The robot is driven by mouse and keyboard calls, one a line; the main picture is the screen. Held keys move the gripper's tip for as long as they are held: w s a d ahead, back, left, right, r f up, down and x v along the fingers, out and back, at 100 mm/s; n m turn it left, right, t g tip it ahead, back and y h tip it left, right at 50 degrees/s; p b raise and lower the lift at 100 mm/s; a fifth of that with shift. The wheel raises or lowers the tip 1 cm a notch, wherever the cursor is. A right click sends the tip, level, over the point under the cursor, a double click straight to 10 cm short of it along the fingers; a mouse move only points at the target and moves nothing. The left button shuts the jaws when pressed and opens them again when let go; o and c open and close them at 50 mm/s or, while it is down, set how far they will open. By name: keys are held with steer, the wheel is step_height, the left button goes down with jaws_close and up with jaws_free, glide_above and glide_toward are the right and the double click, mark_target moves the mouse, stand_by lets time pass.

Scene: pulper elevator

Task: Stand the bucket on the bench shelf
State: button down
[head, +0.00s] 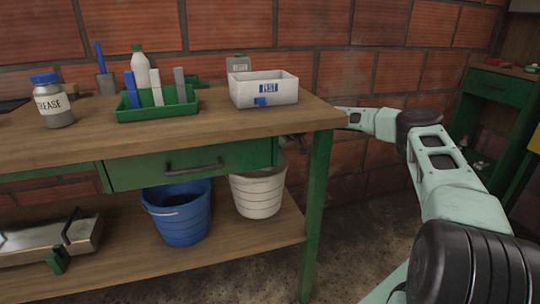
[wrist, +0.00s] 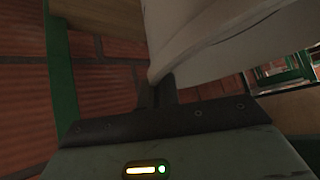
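A white ribbed bucket (head: 258,192) is upright at the right end of the bench's lower shelf (head: 245,236), beneath the bench top. Its base appears at shelf level; I cannot tell whether it bears fully on the boards. My gripper (head: 291,143) is at the bucket's upper right side, partly hidden by the bench top and leg. In the wrist view, the bucket's pale wall (wrist: 215,45) fills the upper middle, and my dark fingers (wrist: 160,90) are close together at its rim, shut on it. The fingertips are partly hidden by the bucket.
A blue bucket (head: 180,212) stands left of the white one. A metal tool (head: 50,240) lies farther left on the shelf. The green leg (head: 318,200) and drawer (head: 192,164) crowd the space. A jar, green tray (head: 158,108) and white bin (head: 263,90) are on top.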

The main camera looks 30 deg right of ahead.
steer(key=shift+d+f, duration=0.2)
steer(key=shift+f, duration=0.5)
steer(key=shift+f+p, duration=0.3)
steer(key=shift+p, duration=0.15)
steer(key=shift+f, duration=0.25)
steer(key=c, duration=1.6)
jaws_free()
